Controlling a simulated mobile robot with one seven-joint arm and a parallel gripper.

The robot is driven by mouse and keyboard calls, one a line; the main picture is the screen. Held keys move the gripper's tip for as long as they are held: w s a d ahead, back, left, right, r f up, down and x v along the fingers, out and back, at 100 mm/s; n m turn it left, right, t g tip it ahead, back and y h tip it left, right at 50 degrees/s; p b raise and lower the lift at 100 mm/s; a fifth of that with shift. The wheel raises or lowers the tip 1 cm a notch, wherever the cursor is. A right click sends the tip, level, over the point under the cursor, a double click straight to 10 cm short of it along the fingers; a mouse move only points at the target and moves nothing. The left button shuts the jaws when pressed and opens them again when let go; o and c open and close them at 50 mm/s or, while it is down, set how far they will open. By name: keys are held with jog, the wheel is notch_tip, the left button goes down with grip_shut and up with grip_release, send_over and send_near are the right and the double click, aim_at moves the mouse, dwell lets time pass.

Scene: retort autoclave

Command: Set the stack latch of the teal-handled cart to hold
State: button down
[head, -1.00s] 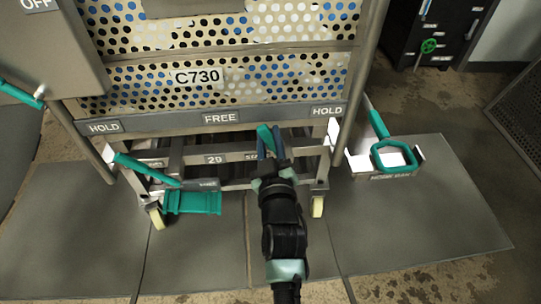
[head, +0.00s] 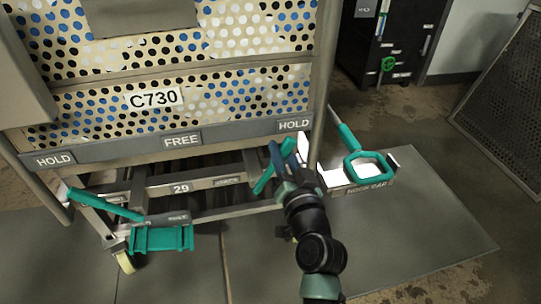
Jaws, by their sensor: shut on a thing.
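The cart (head: 110,155) stands ahead with a perforated basket front labelled C730. A grey label strip (head: 225,135) below it reads HOLD, FREE, HOLD from left to right. A teal lever (head: 263,181), which looks like the stack latch, slants up and right from under the strip, towards the right HOLD label (head: 293,124). My gripper (head: 280,154) is at the lever's upper end, below and just left of that label. Its dark fingers are shut on the lever; they partly hide its tip.
A teal pedal (head: 162,238) and another teal lever (head: 105,204) are at the cart's lower left. A teal loop handle (head: 369,167) stands to the right of my gripper. Bare floor mat (head: 430,215) lies at the right.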

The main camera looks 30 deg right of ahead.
jog(key=shift+s+d+f+m+b, duration=0.2)
jog(key=shift+d+f+m, duration=0.2)
jog(key=shift+m, duration=0.2)
jog(key=shift+s+d+f+m+b, duration=0.1)
jog(key=shift+d+f+m+b, duration=0.15)
jog(key=shift+d+m, duration=0.3)
jog(key=shift+f, duration=0.1)
jog(key=c, duration=0.6)
grip_release()
jog(key=shift+c, duration=0.2)
jog(key=p+v, duration=0.2)
jog(key=v, duration=1.1)
jog(key=shift+p, duration=0.35)
